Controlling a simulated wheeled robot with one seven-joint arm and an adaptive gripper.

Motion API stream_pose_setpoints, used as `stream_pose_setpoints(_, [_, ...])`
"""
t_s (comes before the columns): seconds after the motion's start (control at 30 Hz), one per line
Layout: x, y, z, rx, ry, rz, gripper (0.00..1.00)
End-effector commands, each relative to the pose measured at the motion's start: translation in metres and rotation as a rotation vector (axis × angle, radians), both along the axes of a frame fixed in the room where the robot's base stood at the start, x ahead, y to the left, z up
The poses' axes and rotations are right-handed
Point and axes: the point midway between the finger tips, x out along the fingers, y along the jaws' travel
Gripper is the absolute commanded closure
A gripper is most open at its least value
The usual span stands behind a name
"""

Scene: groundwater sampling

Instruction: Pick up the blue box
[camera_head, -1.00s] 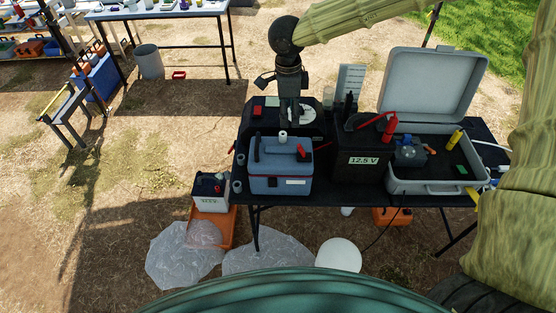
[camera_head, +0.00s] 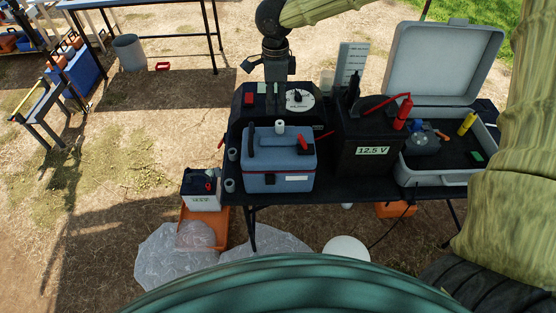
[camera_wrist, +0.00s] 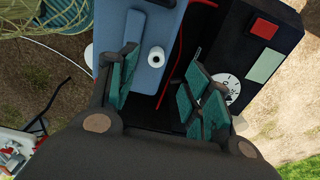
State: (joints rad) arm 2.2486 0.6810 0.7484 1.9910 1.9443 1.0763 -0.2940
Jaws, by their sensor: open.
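The blue box (camera_head: 281,176) is a blue-grey case with a dark handle, a red latch and a white round cap on its lid. It stands upright at the front left of the black table. My gripper (camera_head: 275,88) hangs behind it in the head view, over the dark unit with a dial. In the wrist view, my gripper (camera_wrist: 163,82) has its green-padded fingers spread, with nothing held. One finger overlaps the blue box (camera_wrist: 142,50) there; the other is over the dark unit. I cannot tell the height gap. Most of the box's front is hidden in the wrist view.
A black 12.5 V battery (camera_head: 370,158) stands right of the box, with an open grey case (camera_head: 437,178) beyond it. The dark dial unit (camera_head: 310,112) is close behind. Small grey cylinders (camera_head: 231,185) stand on the left. A red cable (camera_wrist: 178,60) runs beside the box.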

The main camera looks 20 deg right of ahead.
Motion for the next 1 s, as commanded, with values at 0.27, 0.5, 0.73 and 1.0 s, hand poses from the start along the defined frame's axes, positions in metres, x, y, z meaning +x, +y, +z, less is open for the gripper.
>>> stream_pose_setpoints(0.27, [-0.001, -0.001, -0.036, 0.000, 0.003, -0.001, 0.50])
stream_pose_setpoints(0.5, [-0.001, -0.001, -0.050, 0.000, 0.001, -0.001, 0.50])
stream_pose_setpoints(0.73, [-0.005, -0.002, -0.075, -0.001, 0.003, 0.000, 0.50])
stream_pose_setpoints(1.0, [-0.004, -0.003, -0.099, 0.000, 0.000, -0.001, 0.50])
